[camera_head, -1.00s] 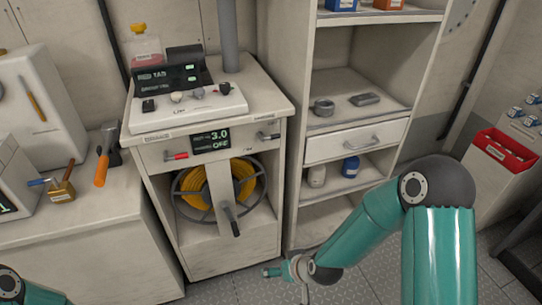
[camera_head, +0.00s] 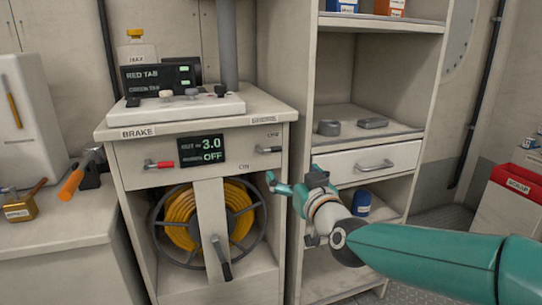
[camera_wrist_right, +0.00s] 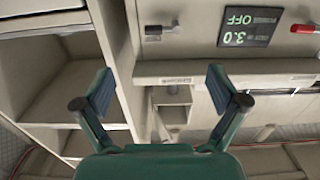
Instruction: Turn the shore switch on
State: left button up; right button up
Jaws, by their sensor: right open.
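In the right wrist view the display (camera_wrist_right: 249,26), the black lever (camera_wrist_right: 160,28) and the red lever (camera_wrist_right: 303,28) appear upside down. My right gripper (camera_head: 292,177) is open and empty, in front of the cabinet's right edge, below the black lever. It also shows in the wrist view (camera_wrist_right: 160,82). My left gripper is out of view.
A yellow hose reel (camera_head: 182,215) with a crank handle (camera_head: 221,258) sits below the display. A white panel with knobs (camera_head: 180,107) lies on top. Shelves with a drawer (camera_head: 350,165) stand to the right.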

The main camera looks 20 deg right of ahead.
aim_at(272, 148)
jog(key=w, duration=1.4)
jog(key=shift+w+a+f, duration=0.1)
jog(key=shift+w+a, duration=0.15)
jog(key=shift+a, duration=0.05)
